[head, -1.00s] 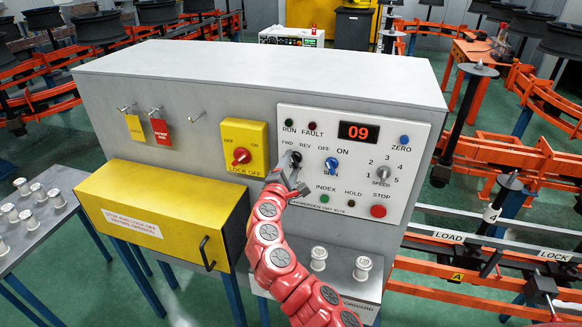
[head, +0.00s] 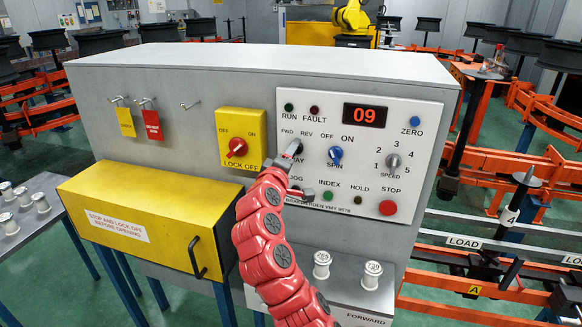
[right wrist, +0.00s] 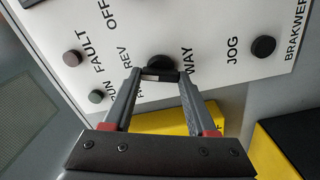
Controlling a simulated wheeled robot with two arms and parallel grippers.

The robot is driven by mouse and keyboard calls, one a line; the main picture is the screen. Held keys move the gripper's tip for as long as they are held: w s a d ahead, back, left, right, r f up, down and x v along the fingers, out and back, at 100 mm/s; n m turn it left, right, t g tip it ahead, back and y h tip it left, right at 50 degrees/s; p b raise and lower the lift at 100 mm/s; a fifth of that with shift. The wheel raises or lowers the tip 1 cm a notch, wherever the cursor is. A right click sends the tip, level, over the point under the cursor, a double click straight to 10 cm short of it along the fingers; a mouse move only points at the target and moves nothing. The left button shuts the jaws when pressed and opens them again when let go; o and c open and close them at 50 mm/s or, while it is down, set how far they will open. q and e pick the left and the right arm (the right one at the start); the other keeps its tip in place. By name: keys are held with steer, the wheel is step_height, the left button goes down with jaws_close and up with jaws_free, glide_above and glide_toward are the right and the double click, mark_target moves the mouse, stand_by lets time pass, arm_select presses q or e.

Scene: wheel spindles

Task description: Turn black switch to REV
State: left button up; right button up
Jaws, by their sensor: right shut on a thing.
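The black switch (head: 295,149) is on the white control panel (head: 430,130), under the FWD and REV labels and left of the blue SPIN switch (head: 335,155). My right gripper (head: 290,159), on the red arm, is at the black switch and covers part of it. In the right wrist view the two fingertips (right wrist: 160,75) come together at the black switch (right wrist: 162,62) and are shut on it. Which label the switch points to is hard to tell. My left gripper is not in view.
A yellow lock-off plate with a red knob (head: 237,147) is left of the panel. The JOG button (right wrist: 263,46) is beside the switch in the wrist view. The red STOP button (head: 388,208) is at lower right. A yellow box (head: 140,220) juts out at left.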

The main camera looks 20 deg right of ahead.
steer(key=shift+m+b, duration=0.6)
steer(key=o, duration=1.4)
steer(key=shift+c, duration=0.2)
steer(key=b+v, duration=0.2)
steer(key=v, duration=1.5)
steer(key=shift+a+b, duration=0.2)
steer(key=shift+b, duration=0.2)
steer(key=shift+s, duration=0.15)
